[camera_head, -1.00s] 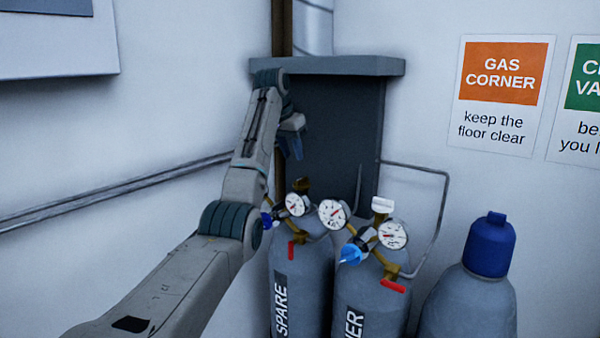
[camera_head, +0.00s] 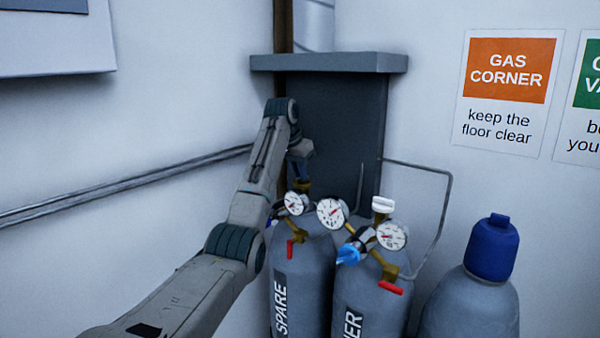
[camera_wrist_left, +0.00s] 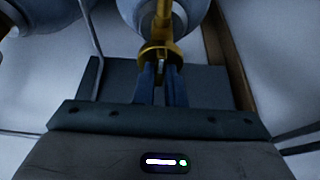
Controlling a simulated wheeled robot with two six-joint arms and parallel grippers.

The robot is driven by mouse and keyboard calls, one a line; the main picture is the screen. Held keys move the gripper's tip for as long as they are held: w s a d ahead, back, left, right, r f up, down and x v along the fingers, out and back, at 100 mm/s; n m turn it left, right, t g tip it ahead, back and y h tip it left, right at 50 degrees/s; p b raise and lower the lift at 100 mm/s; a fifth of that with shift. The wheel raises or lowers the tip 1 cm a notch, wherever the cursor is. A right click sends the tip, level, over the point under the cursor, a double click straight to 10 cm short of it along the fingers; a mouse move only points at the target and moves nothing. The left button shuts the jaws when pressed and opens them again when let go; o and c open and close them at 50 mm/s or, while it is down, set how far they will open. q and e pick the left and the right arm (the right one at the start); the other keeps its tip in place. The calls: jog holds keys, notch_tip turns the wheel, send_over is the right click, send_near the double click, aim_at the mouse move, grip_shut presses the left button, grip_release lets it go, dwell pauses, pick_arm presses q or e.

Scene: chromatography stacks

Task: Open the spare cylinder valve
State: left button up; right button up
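The spare cylinder (camera_head: 303,285), a grey bottle labelled SPARE, stands in the corner. Its brass valve (camera_head: 302,186) is on top, beside two round gauges. My left gripper (camera_head: 301,172) points down at this valve from above. In the left wrist view, the two blue fingers (camera_wrist_left: 161,78) stand apart with a gap between them, their tips at the brass valve (camera_wrist_left: 160,52). I cannot tell whether they touch it. The fingertips are partly hidden by the brass. My right gripper is not in view.
A second cylinder (camera_head: 372,297) with a white knob (camera_head: 383,204), gauge and blue fitting stands close on the right. A blue-capped cylinder (camera_head: 470,305) is further right. A dark grey panel (camera_head: 335,125) with a ledge is behind. A wall pipe (camera_head: 120,188) runs at left.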

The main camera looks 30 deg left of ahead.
pick_arm(q)
grip_shut()
jog(key=n, duration=0.1)
jog(key=n+y, duration=0.1)
jog(key=n, duration=0.2)
jog(key=shift+d+n+y, duration=0.3)
jog(key=shift+y, duration=0.1)
jog(key=n, duration=0.2)
jog(key=n+g+y, duration=0.1)
jog(key=n, duration=0.1)
jog(key=shift+w+d+n+y, duration=0.2)
jog(key=shift+n+y, duration=0.1)
jog(key=n, duration=0.2)
jog(key=n+g+y, duration=0.1)
jog(key=n, duration=0.1)
jog(key=shift+w+d+n+g, duration=0.1)
jog(key=shift+w+n+g, duration=0.05)
jog(key=shift+n+g, duration=0.15)
jog(key=shift+w+n+g+y, duration=0.15)
jog(key=shift+n+g, duration=0.25)
jog(key=shift+n, duration=0.6)
jog(key=shift+w+n+g+y, duration=0.15)
jog(key=shift+n+g, duration=0.25)
jog(key=shift+n, duration=0.6)
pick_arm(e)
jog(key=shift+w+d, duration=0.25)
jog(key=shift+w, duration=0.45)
pick_arm(q)
jog(key=shift+s, duration=0.1)
